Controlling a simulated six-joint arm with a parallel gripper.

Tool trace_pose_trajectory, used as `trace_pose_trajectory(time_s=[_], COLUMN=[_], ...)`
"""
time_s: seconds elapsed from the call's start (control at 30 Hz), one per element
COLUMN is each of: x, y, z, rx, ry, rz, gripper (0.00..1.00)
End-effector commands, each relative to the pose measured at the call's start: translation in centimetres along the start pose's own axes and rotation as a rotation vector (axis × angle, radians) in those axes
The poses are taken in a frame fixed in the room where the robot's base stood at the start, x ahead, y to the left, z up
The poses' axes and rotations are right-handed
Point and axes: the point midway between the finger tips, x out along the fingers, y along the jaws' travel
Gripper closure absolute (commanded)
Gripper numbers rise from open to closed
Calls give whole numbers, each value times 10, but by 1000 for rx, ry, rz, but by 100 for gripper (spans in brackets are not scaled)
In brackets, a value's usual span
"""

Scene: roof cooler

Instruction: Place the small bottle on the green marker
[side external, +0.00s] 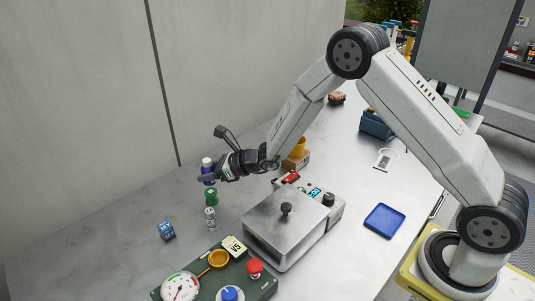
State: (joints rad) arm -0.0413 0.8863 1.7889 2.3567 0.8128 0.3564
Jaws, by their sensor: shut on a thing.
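A small bottle (207,164) with a whitish top and blue-purple body is in the jaws of my gripper (206,177), which reaches in from the right. My gripper is shut on it and hides part of it. A small green thing (211,195) shows just below the gripper; I cannot tell whether it is a flat marker or a standing object. Another small pale bottle (210,220) stands upright on the table just in front of the green thing. The height of the held bottle above the table is hard to judge.
A grey metal box with a display (285,225) stands right of the bottles. A green panel with a gauge and knobs (240,283) lies in front. A blue cube (167,230) sits left, a blue tray (384,221) right. The grey wall (80,90) rises behind; the left tabletop is clear.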

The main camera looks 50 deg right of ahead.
Motion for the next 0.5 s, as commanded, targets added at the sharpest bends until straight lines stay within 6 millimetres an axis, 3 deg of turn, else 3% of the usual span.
trace_pose_trajectory(time_s=[0.27,0.5], x=[7,16], y=[-2,-2], z=[-5,-27], rx=[0,1], ry=[0,0], rz=[0,0], gripper=[100,100])
